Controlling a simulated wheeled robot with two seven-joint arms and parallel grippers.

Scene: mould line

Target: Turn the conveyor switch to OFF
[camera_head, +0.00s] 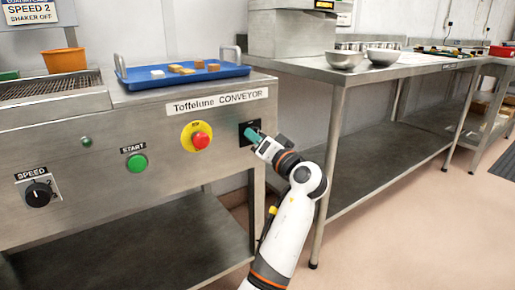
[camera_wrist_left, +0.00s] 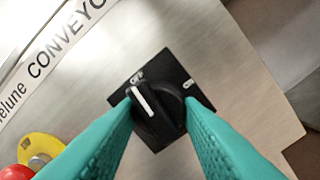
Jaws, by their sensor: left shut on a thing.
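The conveyor switch is a black rotary knob (camera_wrist_left: 156,110) with a white pointer line, on a black square plate (camera_wrist_left: 190,98) on the steel panel. The plate also shows in the head view (camera_head: 243,139), where my gripper hides the knob. The pointer is directed at the OFF label; the ON label is at the plate's right corner. My left gripper (camera_head: 258,136) is at the plate. In the wrist view its teal fingers (camera_wrist_left: 158,120) are on either side of the knob, shut on it. My right gripper is not in view.
The red stop button (camera_head: 201,140) on its yellow plate is left of the switch, then the green start button (camera_head: 137,163) and the speed knob (camera_head: 39,194). A blue tray (camera_head: 150,83) with several small blocks lies on the conveyor housing. A steel table (camera_head: 345,73) stands to the right.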

